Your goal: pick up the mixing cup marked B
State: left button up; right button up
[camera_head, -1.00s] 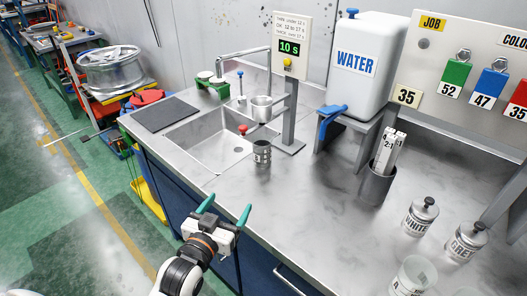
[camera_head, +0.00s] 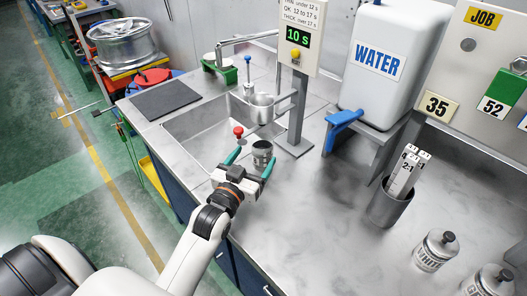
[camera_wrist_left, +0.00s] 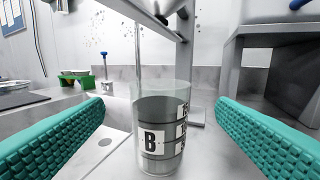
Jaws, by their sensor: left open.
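The mixing cup marked B (camera_head: 262,151) stands upright on the steel counter beside the sink. In the left wrist view the cup (camera_wrist_left: 157,138) is clear-walled, with a black B on a white label, more dark markings at its right and grey contents. My left gripper (camera_head: 251,161) has green fingers and is open. In the left wrist view its fingers (camera_wrist_left: 159,112) lie to either side of the cup with a gap on each side, touching neither. My right gripper is not in view.
The sink (camera_head: 205,130) lies behind and left of the cup. A post with a timer display (camera_head: 297,37) and a held metal cup (camera_head: 261,107) stand behind it. A water tank (camera_head: 385,60), a holder with strips (camera_head: 388,207) and a lidded jar (camera_head: 434,251) are at right.

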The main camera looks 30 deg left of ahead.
aim_at(267, 137)
pick_arm(q)
jog(key=shift+w+a, duration=0.1)
jog(key=shift+w, duration=1.15)
jog(key=shift+w+r+p, duration=0.1)
jog(key=shift+w+p, duration=0.2)
jog(key=shift+w, duration=0.35)
jog(key=w, duration=0.3)
jog(key=shift+w+a+r+p, duration=0.15)
jog(key=shift+w+p, duration=0.1)
jog(key=shift+p, duration=0.15)
jog(key=shift+w, duration=0.4)
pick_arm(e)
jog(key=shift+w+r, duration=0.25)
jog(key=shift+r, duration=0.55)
pick_arm(q)
jog(key=shift+s, duration=0.1)
jog(key=shift+c, duration=0.2)
jog(key=c, duration=1.2)
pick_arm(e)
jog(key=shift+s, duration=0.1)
pick_arm(q)
jog(key=shift+r, duration=0.1)
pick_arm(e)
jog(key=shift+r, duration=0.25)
